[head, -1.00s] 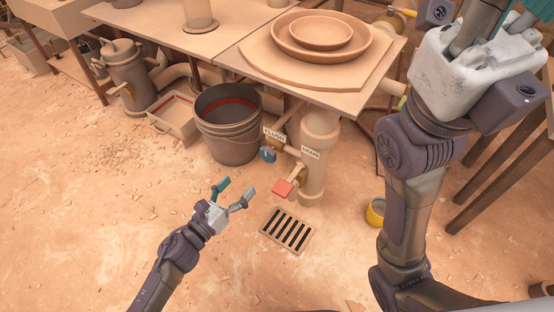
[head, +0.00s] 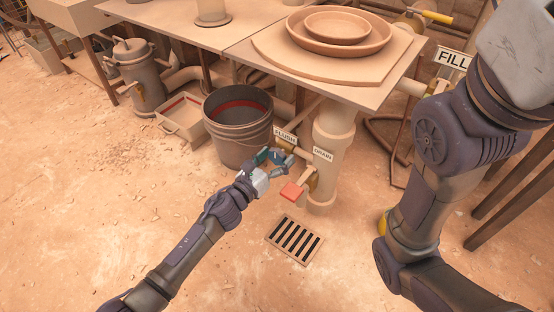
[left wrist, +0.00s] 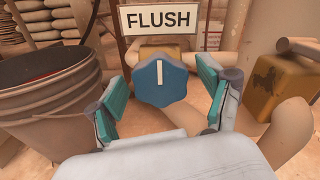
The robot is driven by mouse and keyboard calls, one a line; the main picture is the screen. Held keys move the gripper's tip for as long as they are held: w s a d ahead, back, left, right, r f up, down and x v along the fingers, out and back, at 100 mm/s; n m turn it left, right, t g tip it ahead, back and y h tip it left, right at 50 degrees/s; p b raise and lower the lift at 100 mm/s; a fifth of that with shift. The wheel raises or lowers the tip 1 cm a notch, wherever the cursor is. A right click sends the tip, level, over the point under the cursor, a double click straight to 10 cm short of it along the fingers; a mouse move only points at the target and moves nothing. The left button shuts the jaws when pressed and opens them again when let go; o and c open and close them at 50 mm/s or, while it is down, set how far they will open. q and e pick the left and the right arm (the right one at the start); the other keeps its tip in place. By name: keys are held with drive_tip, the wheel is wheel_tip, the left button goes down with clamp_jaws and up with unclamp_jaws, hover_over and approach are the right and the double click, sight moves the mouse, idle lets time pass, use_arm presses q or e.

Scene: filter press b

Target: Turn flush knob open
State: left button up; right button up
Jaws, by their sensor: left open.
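The flush knob (left wrist: 160,82) is a blue lobed knob with a white mark standing upright, under a white FLUSH sign (left wrist: 158,19) in the left wrist view. My left gripper (left wrist: 162,100) is open, with one teal-padded finger on each side of the knob; I cannot tell whether they touch it. In the head view the left gripper (head: 275,160) is at the pipework below the FLUSH sign (head: 285,135) and mostly hides the knob. My right arm stands at the right of the head view; its gripper is out of frame.
A grey bucket (head: 238,140) stands just left of the knob. A red drain handle (head: 292,192) and the DRAIN sign (head: 322,154) are to the right, by a thick upright pipe (head: 333,130). A floor grate (head: 295,240) lies below.

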use_arm(q)
drive_tip(key=shift+w+d, duration=0.1)
drive_tip(key=shift+w, duration=0.05)
drive_tip(key=shift+c, duration=0.2)
drive_tip(key=c, duration=1.1)
drive_tip(key=shift+c, duration=0.2)
